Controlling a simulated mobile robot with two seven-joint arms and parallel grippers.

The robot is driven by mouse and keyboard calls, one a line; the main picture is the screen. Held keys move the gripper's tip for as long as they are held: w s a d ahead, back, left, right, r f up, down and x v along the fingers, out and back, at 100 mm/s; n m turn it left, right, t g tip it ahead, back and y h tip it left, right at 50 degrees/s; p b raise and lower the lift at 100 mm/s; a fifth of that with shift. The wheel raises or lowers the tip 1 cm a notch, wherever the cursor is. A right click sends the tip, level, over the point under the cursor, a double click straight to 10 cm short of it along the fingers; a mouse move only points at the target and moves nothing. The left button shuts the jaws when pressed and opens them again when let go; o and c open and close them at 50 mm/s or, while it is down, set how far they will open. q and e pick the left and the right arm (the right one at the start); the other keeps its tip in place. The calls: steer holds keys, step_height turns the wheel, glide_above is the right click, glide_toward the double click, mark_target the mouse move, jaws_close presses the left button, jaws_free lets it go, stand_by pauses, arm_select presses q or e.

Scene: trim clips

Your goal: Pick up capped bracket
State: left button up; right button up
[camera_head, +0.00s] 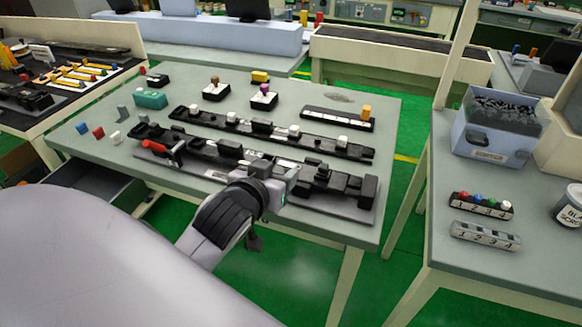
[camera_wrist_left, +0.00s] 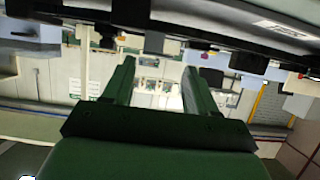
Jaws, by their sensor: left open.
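A long black bracket with several white caps (camera_head: 265,128) lies across the middle of the grey-green table. I cannot tell for sure that it is the capped bracket. In front of it, a black rail (camera_head: 335,184) sits in a grey fixture plate with a red lever (camera_head: 166,148). My left gripper (camera_head: 288,184) is over the front edge of this fixture, apart from the white-capped bracket. In the left wrist view its two green fingers (camera_wrist_left: 157,80) stand apart with nothing between them. Dark parts cross the top of that view. My right gripper is not seen.
Behind lie a black strip with an orange block (camera_head: 337,118), small black holders (camera_head: 216,91) and a teal box (camera_head: 150,98). Small coloured pieces (camera_head: 98,131) lie at the left. A side table (camera_head: 480,265) with a blue bin (camera_head: 492,141) stands right, across a gap.

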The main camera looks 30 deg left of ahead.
mark_target(286, 166)
arm_select(q)
steer(key=shift+p+x, duration=0.35)
steer(key=shift+x, duration=2.7)
steer(key=shift+d+f, duration=0.1)
steer(key=c, duration=0.8)
